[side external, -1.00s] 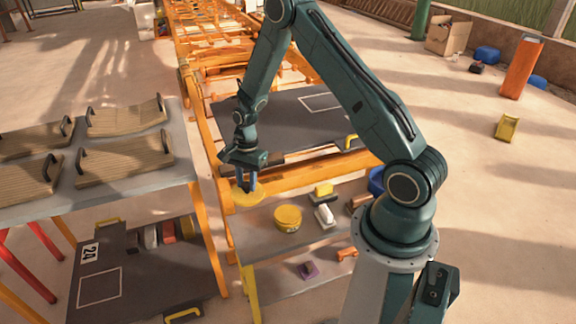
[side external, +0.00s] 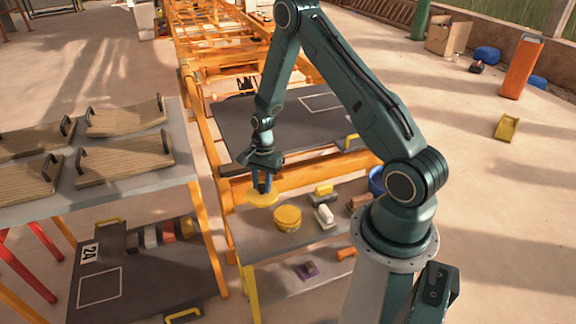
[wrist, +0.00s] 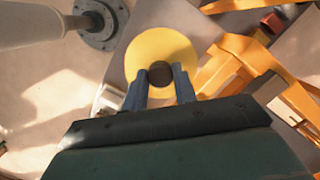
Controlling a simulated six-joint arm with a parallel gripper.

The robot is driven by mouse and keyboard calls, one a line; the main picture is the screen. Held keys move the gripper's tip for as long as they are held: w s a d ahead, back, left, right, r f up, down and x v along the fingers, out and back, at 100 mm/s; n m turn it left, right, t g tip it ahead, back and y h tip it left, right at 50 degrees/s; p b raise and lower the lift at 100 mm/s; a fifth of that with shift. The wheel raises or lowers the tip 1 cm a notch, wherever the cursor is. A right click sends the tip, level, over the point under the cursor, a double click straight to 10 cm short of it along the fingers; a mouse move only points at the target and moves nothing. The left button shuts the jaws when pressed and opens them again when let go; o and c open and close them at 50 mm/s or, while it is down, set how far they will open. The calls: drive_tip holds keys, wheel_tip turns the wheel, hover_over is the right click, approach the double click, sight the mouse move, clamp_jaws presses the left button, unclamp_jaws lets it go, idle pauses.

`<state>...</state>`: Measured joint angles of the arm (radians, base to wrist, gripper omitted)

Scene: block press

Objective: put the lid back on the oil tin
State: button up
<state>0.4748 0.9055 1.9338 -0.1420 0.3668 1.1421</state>
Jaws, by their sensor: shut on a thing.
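The lid (side external: 262,199) is a flat yellow disc. In the wrist view the lid (wrist: 150,48) shows a dark brown knob (wrist: 161,72) at its middle. My gripper (side external: 261,187) is shut on this knob; its blue fingers (wrist: 160,86) press on either side of it. The lid hangs roughly level above the grey shelf. The oil tin (side external: 287,219) is a round yellow tin standing on the shelf, just right of the lid in the side view. I cannot make out the tin in the wrist view.
The grey shelf (side external: 262,241) also holds a yellow-topped block (side external: 323,190) and a white-topped block (side external: 325,215) right of the tin. A blue container (side external: 377,181) stands further right. Orange rails (side external: 236,189) run behind the shelf. A table with curved wooden boards (side external: 125,157) stands at left.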

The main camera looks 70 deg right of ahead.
drive_tip(key=s+d+f, duration=0.5)
drive_tip(key=s, duration=0.1)
drive_tip(key=shift+s+d, duration=0.15)
drive_tip(key=shift+f, duration=0.25)
drive_tip(key=shift+f, duration=2.9)
drive_tip(key=shift+f, duration=0.2)
idle(0.4)
drive_tip(key=o, duration=1.5)
